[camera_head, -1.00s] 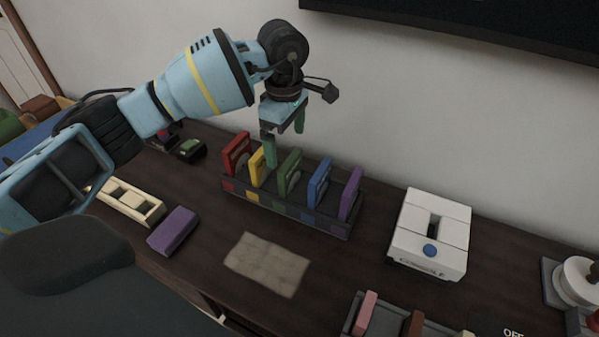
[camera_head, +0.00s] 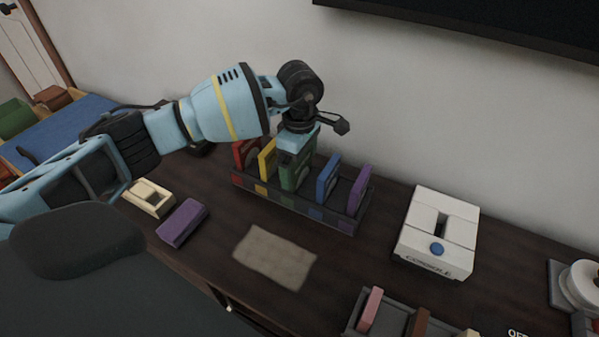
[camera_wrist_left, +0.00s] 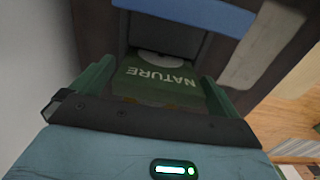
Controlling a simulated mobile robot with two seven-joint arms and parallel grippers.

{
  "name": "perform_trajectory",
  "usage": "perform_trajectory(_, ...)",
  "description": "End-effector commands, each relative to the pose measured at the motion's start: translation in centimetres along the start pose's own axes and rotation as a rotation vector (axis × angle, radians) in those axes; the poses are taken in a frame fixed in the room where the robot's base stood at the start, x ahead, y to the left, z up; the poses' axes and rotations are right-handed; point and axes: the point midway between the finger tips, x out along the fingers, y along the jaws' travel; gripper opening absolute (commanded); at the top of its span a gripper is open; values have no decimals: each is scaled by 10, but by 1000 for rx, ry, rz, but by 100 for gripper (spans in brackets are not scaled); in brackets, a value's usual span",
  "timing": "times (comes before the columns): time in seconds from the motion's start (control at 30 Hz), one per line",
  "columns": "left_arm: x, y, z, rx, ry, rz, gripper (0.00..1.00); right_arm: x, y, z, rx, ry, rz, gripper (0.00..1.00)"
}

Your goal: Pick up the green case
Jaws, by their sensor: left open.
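The green case (camera_head: 291,178) stands upright in the middle of a dark rack (camera_head: 285,204), between a yellow case (camera_head: 266,160) and a blue case (camera_head: 327,179). My left gripper (camera_head: 297,158) is right over the green case, pointing down. In the left wrist view the green case (camera_wrist_left: 158,82), lettered "NATURE", lies between the two green fingers of my left gripper (camera_wrist_left: 154,84), which are open. Whether the fingers touch its sides I cannot tell. My right gripper is not in view.
A red case (camera_head: 243,153) and a purple case (camera_head: 358,192) stand at the rack's ends. A white console (camera_head: 437,232) is to the right. A purple block (camera_head: 182,222) and a beige cloth (camera_head: 274,257) lie in front. The wall is close behind.

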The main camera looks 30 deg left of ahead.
Motion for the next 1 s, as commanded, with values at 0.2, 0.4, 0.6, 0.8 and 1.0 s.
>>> perform_trajectory(0.2, 2, 0, 0, 0, 0, 1, 100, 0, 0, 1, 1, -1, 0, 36)
perform_trajectory(0.4, 1, 0, 0, 0, 0, 1, 75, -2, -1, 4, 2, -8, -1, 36)
perform_trajectory(0.6, 1, 0, 0, 0, 0, 1, 58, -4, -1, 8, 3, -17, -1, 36)
perform_trajectory(0.8, -2, 0, 0, 0, -1, 2, 58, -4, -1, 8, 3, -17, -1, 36)
perform_trajectory(1.0, -27, 1, 0, 0, -1, 5, 58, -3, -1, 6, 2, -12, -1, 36)
